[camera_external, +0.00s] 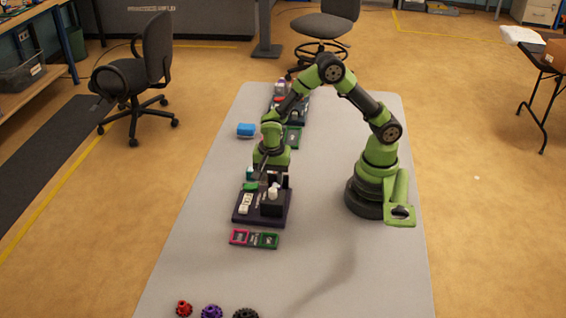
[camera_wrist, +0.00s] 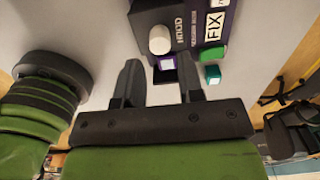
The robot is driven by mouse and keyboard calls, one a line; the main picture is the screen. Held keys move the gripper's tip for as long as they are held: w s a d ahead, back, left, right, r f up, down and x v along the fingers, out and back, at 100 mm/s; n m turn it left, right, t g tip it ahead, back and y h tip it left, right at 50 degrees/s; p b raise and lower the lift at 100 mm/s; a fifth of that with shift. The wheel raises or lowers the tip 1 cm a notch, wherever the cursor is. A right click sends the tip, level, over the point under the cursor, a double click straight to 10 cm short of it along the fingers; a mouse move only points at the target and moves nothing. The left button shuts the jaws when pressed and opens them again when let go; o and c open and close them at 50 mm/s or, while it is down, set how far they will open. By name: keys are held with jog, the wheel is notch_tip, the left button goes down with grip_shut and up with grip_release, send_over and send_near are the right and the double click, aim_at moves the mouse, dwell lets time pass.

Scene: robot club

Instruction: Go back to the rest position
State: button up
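My gripper (camera_external: 267,180) points down beside a dark purple block unit (camera_external: 240,219) with a black box and white parts on the grey table (camera_external: 330,262). In the wrist view my gripper (camera_wrist: 160,78) has its two fingers apart with a gap between them. I see nothing held between the fingers. The exact distance from fingertips to the unit cannot be told.
A small tray with pink and green frames (camera_external: 254,239) lies in front of the unit. Gears (camera_external: 212,311) lie at the near edge. A blue object (camera_external: 246,130) and another unit (camera_external: 291,110) are farther back. The table's right front is clear. Chairs (camera_external: 140,70) stand off the table.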

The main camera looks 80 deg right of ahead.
jog(key=shift+r, duration=0.4)
jog(key=shift+r, duration=0.2)
jog(key=s+d+r+n+t+y, duration=0.1)
jog(key=s+d+r+n+t, duration=0.2)
jog(key=s+r+n, duration=0.4)
jog(key=s+d+r+n+t+y, duration=0.1)
jog(key=s+d+r+n+t, duration=0.3)
jog(key=s+r+n, duration=0.3)
jog(key=v, duration=0.3)
jog(key=shift+d+r, duration=0.25)
jog(key=shift+d, duration=0.1)
